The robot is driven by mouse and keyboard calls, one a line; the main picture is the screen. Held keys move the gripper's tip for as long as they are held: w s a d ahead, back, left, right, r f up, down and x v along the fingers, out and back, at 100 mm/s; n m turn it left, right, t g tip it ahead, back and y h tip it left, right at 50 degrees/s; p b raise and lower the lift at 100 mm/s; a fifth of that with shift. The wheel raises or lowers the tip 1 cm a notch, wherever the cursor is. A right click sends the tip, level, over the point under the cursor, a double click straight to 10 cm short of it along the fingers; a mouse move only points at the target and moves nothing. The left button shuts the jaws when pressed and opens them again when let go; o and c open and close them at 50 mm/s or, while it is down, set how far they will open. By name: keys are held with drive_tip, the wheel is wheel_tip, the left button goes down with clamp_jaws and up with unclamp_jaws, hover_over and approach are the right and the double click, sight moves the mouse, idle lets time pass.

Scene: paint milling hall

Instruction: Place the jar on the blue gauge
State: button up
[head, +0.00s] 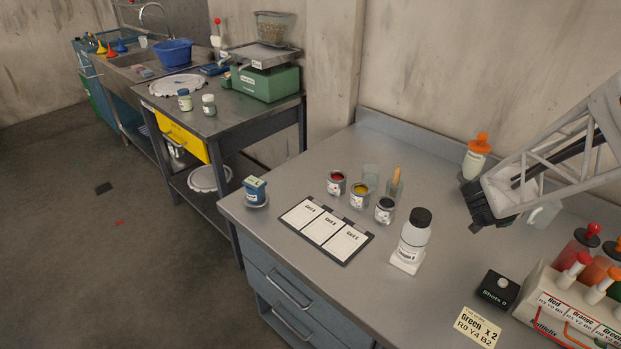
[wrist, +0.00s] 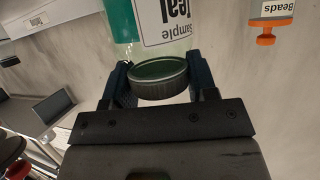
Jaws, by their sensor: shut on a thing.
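My gripper (head: 480,208) is above the right part of the grey bench in the head view. In the wrist view my gripper (wrist: 160,88) is shut on the dark ribbed lid of a jar (wrist: 122,22) with teal contents and a white "Sample" label, partly cut off. The jar's body extends beyond the fingertips. In the head view I cannot make out the jar; the gripper seems to hide it. A small blue block-shaped device with a pale label, which looks like the blue gauge (head: 255,189), stands on a round base at the bench's left front corner, well away from my gripper.
Between them are a three-card board (head: 326,230), small paint cans (head: 359,195), glass beakers and a white black-capped bottle (head: 414,236). An orange-capped bottle (head: 477,157) stands behind my gripper. A black counter (head: 498,289) and a bottle rack (head: 575,310) are front right.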

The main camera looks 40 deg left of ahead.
drive_tip(key=s+a+r+n+y, duration=0.1)
drive_tip(key=s+a+n+y, duration=0.15)
drive_tip(key=a, duration=0.95)
drive_tip(key=s+a+r+n+y, duration=0.15)
drive_tip(key=s+a, duration=0.25)
drive_tip(key=a, duration=0.7)
drive_tip(key=s+a+r+n+y, duration=0.1)
drive_tip(key=s+a+n+y, duration=0.15)
drive_tip(key=a, duration=0.95)
drive_tip(key=s+a+r+n+g+y, duration=0.1)
drive_tip(key=s+a+r+n+y, duration=0.1)
drive_tip(key=s+a, duration=0.9)
drive_tip(key=s+a+r+n+g+y, duration=0.2)
drive_tip(key=s+a+n+y, duration=0.1)
drive_tip(key=s+a, duration=0.9)
drive_tip(key=shift+s+a+g+y, duration=0.3)
drive_tip(key=shift+a+y, duration=0.35)
drive_tip(key=shift+a, duration=1.05)
drive_tip(key=shift+r, duration=0.1)
drive_tip(key=shift+w+d+f, duration=0.1)
drive_tip(key=shift+w+f, duration=0.05)
drive_tip(key=shift+f, duration=1.1)
drive_tip(key=shift+w+d+f, duration=0.1)
drive_tip(key=shift+f, duration=1.1)
drive_tip(key=shift+f, duration=0.15)
